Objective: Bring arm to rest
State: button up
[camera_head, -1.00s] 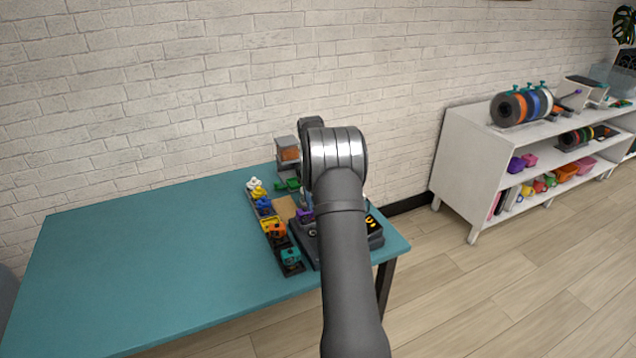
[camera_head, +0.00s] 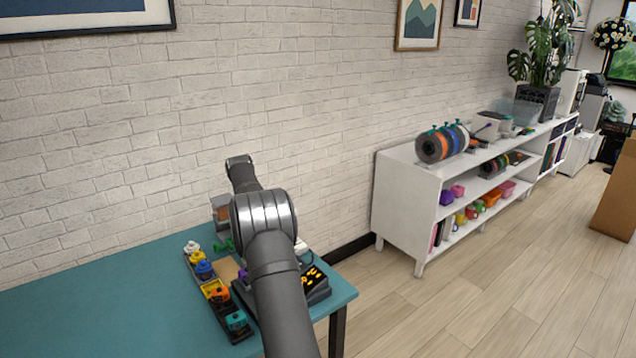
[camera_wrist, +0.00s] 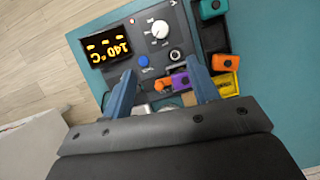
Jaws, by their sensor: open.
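My gripper (camera_wrist: 162,92) shows in the wrist view with its two blue fingers apart and nothing between their tips. It is over a dark control panel (camera_wrist: 180,50) with a lit orange display (camera_wrist: 106,48), a white knob and a blue button. An orange piece and a purple piece lie near the fingers. In the head view my arm reaches over the right end of the teal table (camera_head: 110,300) and hides part of the panel; the gripper itself is hidden there.
A black tray of coloured pieces (camera_head: 216,292) stands left of the panel on the table. The table's left part is clear. A white shelf (camera_head: 405,205) with spools and bins stands to the right, past a floor gap. A brick wall rises behind the table.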

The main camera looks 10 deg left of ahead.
jog(key=x, duration=1.7)
jog(key=shift+w+f, duration=0.1)
jog(key=shift+f, duration=0.1)
jog(key=shift+r, duration=0.15)
jog(key=shift+f, duration=0.2)
jog(key=m, duration=0.2)
jog(key=m+y, duration=0.1)
jog(key=m, duration=0.1)
jog(key=shift+d+g+y, duration=0.15)
jog(key=shift+g+y, duration=0.15)
jog(key=shift+g, duration=0.1)
jog(key=m, duration=0.2)
jog(key=m+y, duration=0.1)
jog(key=m, duration=0.1)
jog(key=shift+d+r+y, duration=0.1)
jog(key=shift+y, duration=0.2)
jog(key=m+y, duration=0.1)
jog(key=m, duration=0.4)
jog(key=shift+d+m+t+y, duration=0.15)
jog(key=shift+m+t+y, duration=0.15)
jog(key=shift+y, duration=0.1)
jog(key=m+y, duration=0.1)
jog(key=m, duration=0.2)
jog(key=shift+m+t, duration=0.3)
jog(key=shift+m, duration=0.1)
